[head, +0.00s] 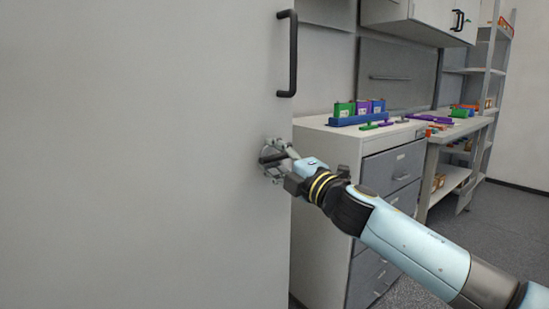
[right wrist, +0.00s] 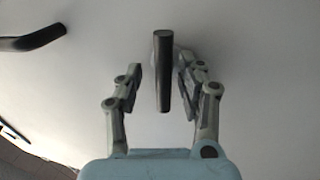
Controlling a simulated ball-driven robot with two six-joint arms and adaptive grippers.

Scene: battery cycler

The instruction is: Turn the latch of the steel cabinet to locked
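The steel cabinet's large grey door (head: 140,150) fills the left of the head view. Its latch is a dark bar (head: 271,158) near the door's right edge, below the handle, and looks roughly horizontal there. In the right wrist view the latch (right wrist: 163,72) stands lengthwise between my fingers. My right gripper (head: 277,156) is at the latch, with one finger on each side of it. In the right wrist view the gripper (right wrist: 161,85) is open, with gaps between the fingers and the bar. My left gripper is not in view.
A black door handle (head: 293,54) sits above the latch and also shows in the right wrist view (right wrist: 32,41). A drawer unit (head: 392,170) with a blue rack (head: 358,119) on top stands right of the cabinet, behind my right arm. Shelving stands farther back.

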